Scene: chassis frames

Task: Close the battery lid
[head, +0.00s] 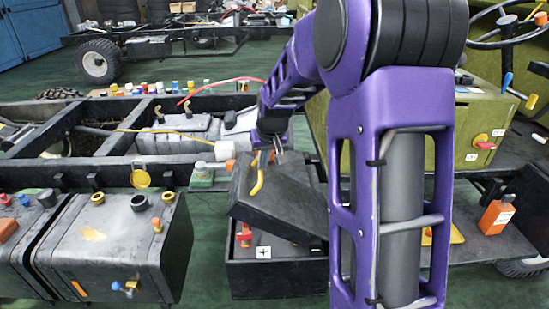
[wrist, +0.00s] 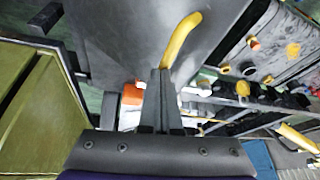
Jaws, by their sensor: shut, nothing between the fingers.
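The black battery lid (head: 285,203) sits tilted above the black battery box (head: 275,280), with a gap below it at the left. A yellow handle (head: 258,174) is on the lid. In the wrist view the dark lid (wrist: 125,35) fills the upper middle, with the yellow handle (wrist: 183,38) crossing it. My gripper (head: 278,158) is at the far upper edge of the lid, beside the handle. In the wrist view its fingers (wrist: 160,73) are together and empty, near the handle's lower end. I cannot tell whether they touch the lid. My purple arm hides the box's right side.
A grey tank (head: 110,240) with caps stands left of the box. The black chassis rail (head: 90,178) runs behind it. An olive cabinet (head: 475,110) and an orange bottle (head: 496,215) are at the right. Green floor shows between tank and box.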

